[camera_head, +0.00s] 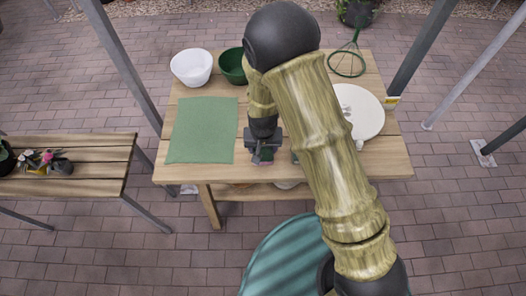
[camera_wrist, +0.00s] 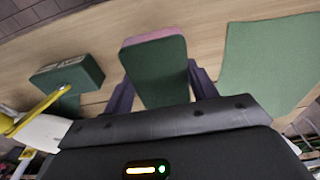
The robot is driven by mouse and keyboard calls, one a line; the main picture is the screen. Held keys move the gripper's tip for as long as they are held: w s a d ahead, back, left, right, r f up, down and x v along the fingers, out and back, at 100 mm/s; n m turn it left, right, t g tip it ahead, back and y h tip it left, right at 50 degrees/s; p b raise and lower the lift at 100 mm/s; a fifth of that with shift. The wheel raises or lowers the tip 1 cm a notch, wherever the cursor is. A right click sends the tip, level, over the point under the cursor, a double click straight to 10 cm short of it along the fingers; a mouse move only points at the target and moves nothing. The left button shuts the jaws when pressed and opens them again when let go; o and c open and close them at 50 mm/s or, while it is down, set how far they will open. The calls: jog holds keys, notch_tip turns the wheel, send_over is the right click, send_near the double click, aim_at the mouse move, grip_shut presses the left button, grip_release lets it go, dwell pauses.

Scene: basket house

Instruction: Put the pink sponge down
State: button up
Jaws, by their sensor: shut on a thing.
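The pink sponge (camera_wrist: 155,72) shows in the wrist view as a block with a dark green broad face and a pink far edge. It sits between the two fingers of my gripper (camera_wrist: 163,90), which is shut on it. In the head view my gripper (camera_head: 262,154) points down over the front middle of the wooden table (camera_head: 222,174), just right of the green mat (camera_head: 203,130). The sponge is mostly hidden by the gripper there. I cannot tell whether the sponge touches the tabletop.
A second green block (camera_wrist: 68,78) lies left of the sponge in the wrist view. A white bowl (camera_head: 191,67) and a green bowl (camera_head: 232,66) stand behind the mat. A white plate (camera_head: 366,112) is at the right.

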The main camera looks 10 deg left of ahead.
aim_at(263, 149)
jog(key=shift+f, duration=1.6)
jog(key=shift+w, duration=0.1)
jog(key=shift+f, duration=0.1)
jog(key=o, duration=1)
jog(key=shift+a, duration=0.1)
jog(key=shift+r, duration=0.25)
jog(key=r, duration=0.4)
jog(key=s+r, duration=0.1)
jog(key=r, duration=0.2)
jog(key=r+b, duration=0.1)
jog(key=r, duration=0.3)
jog(key=shift+s+d+r, duration=0.25)
jog(key=shift+s+r, duration=0.05)
jog(key=shift+r, duration=0.05)
